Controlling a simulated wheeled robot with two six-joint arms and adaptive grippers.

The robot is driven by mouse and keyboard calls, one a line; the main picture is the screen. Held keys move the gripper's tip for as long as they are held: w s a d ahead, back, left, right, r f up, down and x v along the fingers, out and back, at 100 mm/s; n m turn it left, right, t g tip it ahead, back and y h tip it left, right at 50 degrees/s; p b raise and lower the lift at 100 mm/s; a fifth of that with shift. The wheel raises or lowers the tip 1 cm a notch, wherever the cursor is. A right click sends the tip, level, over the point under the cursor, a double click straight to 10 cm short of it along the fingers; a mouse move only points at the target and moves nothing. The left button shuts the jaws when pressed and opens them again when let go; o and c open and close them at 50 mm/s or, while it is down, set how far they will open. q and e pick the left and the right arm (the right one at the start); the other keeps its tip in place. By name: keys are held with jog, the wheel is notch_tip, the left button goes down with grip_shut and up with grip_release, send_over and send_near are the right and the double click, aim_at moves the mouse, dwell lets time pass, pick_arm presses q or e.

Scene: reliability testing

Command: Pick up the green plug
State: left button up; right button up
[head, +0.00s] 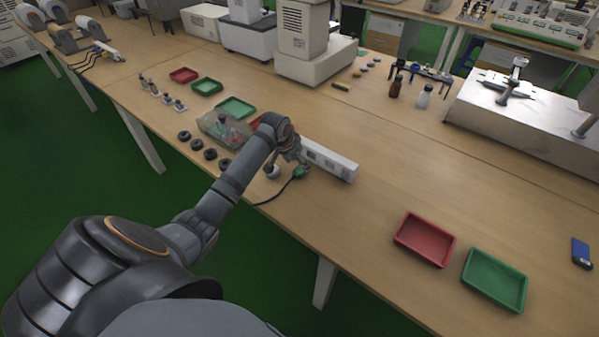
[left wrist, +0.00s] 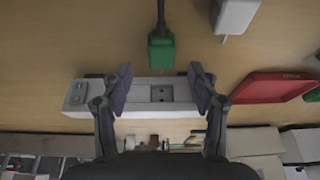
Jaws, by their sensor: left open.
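The green plug (head: 299,172) is at the end of a black cable, beside the white power strip (head: 330,161) on the table. In the left wrist view the green plug (left wrist: 161,52) is at the top centre, its cable running up out of frame. The white strip (left wrist: 150,94) with a socket lies below it in that view. My left gripper (head: 291,160) is over the strip by the plug. In the left wrist view its fingers (left wrist: 162,82) are spread apart, with nothing gripped between them and the plug just beyond their tips. My right gripper is not in view.
A white plug-like block (head: 272,172) stands left of the green plug, near the table's front edge. A clear box (head: 222,130) and several black round parts (head: 210,154) are further left. Red (head: 425,240) and green (head: 495,281) trays lie to the right. The table between is clear.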

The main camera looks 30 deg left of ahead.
aim_at(299, 170)
pick_arm(q)
jog(key=x, duration=0.4)
jog(key=shift+s+a+f, duration=0.1)
jog(key=shift+s+f, duration=0.05)
jog(key=shift+f, duration=0.15)
grip_shut()
jog(key=shift+r, duration=0.1)
jog(key=shift+r, duration=0.55)
jog(key=s+d+r, duration=0.7)
jog(key=s+r, duration=0.5)
jog(key=shift+d, duration=0.3)
